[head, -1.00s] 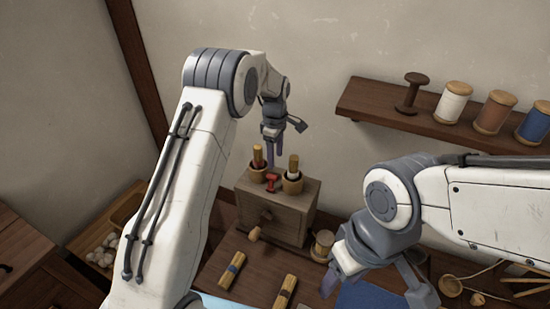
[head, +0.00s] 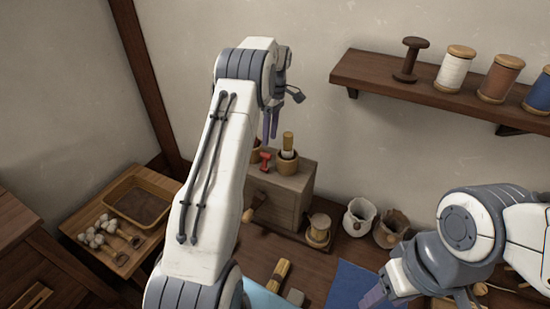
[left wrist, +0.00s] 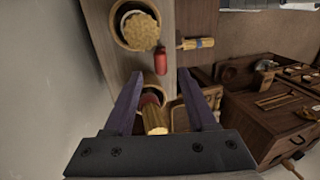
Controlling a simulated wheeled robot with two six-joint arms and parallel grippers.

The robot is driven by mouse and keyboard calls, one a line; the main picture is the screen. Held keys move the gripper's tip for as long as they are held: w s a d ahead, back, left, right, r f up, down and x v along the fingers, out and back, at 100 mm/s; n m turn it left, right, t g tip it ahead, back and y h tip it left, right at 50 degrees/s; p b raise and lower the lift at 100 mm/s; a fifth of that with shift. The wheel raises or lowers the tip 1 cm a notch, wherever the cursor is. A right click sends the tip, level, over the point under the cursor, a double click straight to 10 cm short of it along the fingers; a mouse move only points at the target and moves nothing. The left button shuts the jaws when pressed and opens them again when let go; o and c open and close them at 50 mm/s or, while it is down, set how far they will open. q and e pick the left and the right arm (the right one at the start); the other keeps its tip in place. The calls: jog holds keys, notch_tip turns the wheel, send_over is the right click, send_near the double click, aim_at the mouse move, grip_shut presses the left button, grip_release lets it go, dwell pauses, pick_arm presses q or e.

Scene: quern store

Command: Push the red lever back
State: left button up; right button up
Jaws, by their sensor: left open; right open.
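The small red lever (head: 265,161) stands on top of a wooden box (head: 288,200), between two small pots. In the left wrist view the red lever (left wrist: 161,60) shows just beyond the fingertips, roughly in line with the gap between them. My left gripper (head: 270,126) is open, pointing down above the box, close to the lever. I cannot tell whether it touches the lever. In the left wrist view a pot with a yellow-topped stick (left wrist: 153,112) shows between the fingers. My right gripper (head: 383,290) is open, low at the right, away from the box.
The right pot (head: 288,165) holds an upright stick; the left pot (head: 256,152) is partly behind my left arm. A spool (head: 318,232) and two pouches (head: 359,217) stand right of the box. A shelf (head: 400,86) with spools is on the wall. A tray (head: 118,235) lies left.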

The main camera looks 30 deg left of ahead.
aim_at(268, 157)
pick_arm(q)
jog(key=p+x, duration=0.2)
jog(key=x, duration=0.6)
jog(key=shift+f, duration=0.1)
grip_shut()
